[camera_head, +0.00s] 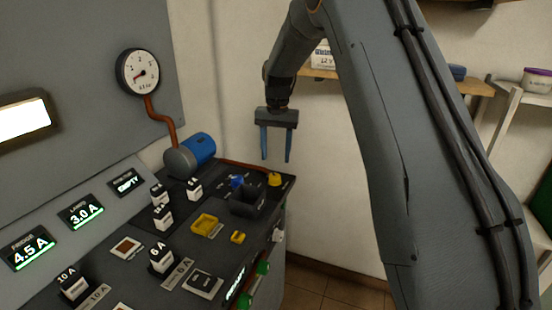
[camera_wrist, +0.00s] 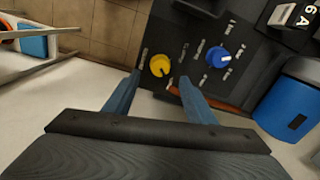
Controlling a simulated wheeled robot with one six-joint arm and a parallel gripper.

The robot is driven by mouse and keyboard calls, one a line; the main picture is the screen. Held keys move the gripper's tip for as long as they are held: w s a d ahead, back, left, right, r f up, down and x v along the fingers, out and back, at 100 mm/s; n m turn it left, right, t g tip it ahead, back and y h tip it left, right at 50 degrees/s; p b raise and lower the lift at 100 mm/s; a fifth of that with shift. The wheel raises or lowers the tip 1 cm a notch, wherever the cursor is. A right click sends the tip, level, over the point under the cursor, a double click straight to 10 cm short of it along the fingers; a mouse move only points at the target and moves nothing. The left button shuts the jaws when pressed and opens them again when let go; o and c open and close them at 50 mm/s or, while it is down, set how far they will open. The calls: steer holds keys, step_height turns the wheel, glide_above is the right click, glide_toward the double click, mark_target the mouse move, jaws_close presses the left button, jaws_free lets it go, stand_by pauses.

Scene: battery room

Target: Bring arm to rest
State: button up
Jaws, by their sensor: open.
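My gripper (camera_head: 275,143) hangs from my raised arm with its two blue fingers pointing down, parted and with nothing between them. It is in the air above the far right end of the dark console (camera_head: 262,208), clear of the surface. In the wrist view my gripper (camera_wrist: 158,92) also shows parted fingers. A yellow knob (camera_wrist: 160,66) and a blue knob (camera_wrist: 218,57) on the console lie beyond the fingertips. In the head view the yellow knob (camera_head: 274,179) is just below the gripper.
A blue cylinder (camera_head: 200,149) stands at the console's back, below a round gauge (camera_head: 138,72). A wall shelf (camera_head: 318,73) is behind my arm, and a rack (camera_head: 506,110) stands at the right.

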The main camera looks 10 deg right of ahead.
steer(key=s+f+n, duration=0.2)
steer(key=s, duration=1.5)
steer(key=s+f+n, duration=0.2)
steer(key=s+n, duration=0.1)
steer(key=s, duration=1.5)
steer(key=shift+s+d+t, duration=0.15)
steer(key=shift+s+t, duration=0.15)
